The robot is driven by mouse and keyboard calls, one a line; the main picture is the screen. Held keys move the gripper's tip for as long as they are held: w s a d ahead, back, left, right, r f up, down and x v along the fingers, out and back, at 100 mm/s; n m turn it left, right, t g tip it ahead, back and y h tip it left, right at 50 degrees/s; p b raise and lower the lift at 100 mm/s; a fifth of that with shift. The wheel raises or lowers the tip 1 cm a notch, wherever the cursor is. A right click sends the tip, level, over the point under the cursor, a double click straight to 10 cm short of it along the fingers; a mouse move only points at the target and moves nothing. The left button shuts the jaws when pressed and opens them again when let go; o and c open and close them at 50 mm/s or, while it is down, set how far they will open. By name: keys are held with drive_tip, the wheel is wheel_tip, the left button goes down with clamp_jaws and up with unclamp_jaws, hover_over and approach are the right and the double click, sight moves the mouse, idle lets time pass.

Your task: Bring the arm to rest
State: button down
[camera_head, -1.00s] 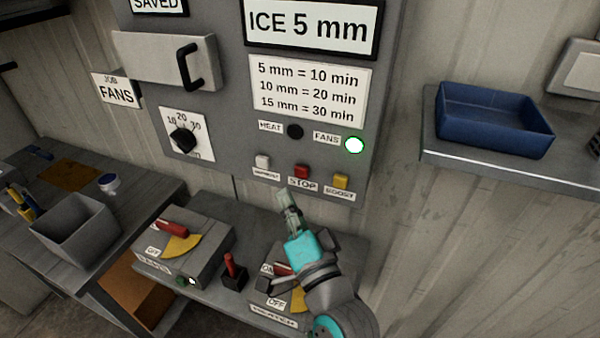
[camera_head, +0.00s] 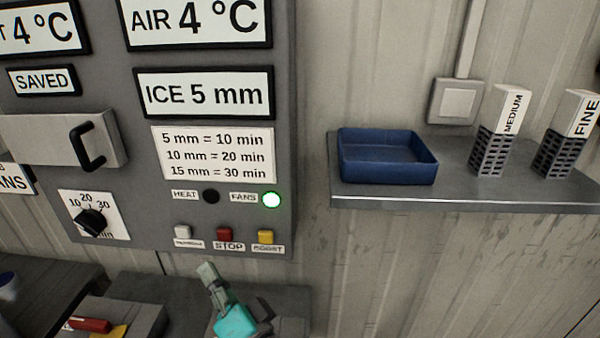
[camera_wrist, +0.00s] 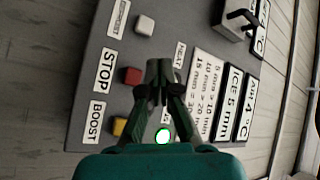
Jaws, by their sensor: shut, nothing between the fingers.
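My gripper (camera_head: 210,273) is at the bottom of the head view, just below the row of buttons on the grey control panel (camera_head: 285,130). Its fingers are closed together and hold nothing. In the wrist view my gripper (camera_wrist: 159,68) points at the panel, its fingers in front of the area between the red STOP button (camera_wrist: 131,76) and the HEAT label. A gap from the panel seems to show, but its size is hard to tell. Most of my arm is out of the head view.
The panel carries a white button (camera_head: 182,232), a yellow BOOST button (camera_head: 265,236), a dial (camera_head: 90,222) and a lit green FANS lamp (camera_head: 271,200). A shelf (camera_head: 470,197) at right holds a blue tray (camera_head: 388,181) and blocks marked MEDIUM (camera_head: 490,153) and FINE (camera_head: 556,153).

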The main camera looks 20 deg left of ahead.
drive_tip(key=s+d+f+m+t+h, duration=0.1)
drive_tip(key=s+d+f+t+h, duration=0.15)
drive_tip(key=d+f, duration=0.55)
drive_tip(key=s+d+f+t+h, duration=0.1)
drive_tip(key=d+f+h, duration=0.35)
drive_tip(key=d, duration=0.55)
drive_tip(key=s+d+f+m+t+h, duration=0.1)
drive_tip(key=d+f+h, duration=0.1)
drive_tip(key=d+f, duration=0.65)
drive_tip(key=s+d+f+h, duration=0.3)
drive_tip(key=s+d+h, duration=0.2)
drive_tip(key=s+d, duration=0.55)
drive_tip(key=s+d+n+h, duration=0.1)
drive_tip(key=s+d, duration=0.2)
drive_tip(key=s, duration=0.3)
drive_tip(key=s+d+r+n+h, duration=0.1)
drive_tip(key=s+d+h, duration=0.1)
drive_tip(key=s, duration=0.5)
drive_tip(key=shift+s+d+r+g, duration=0.2)
drive_tip(key=shift+s+d+g, duration=0.15)
drive_tip(key=shift+d, duration=0.55)
drive_tip(key=shift+a, duration=0.15)
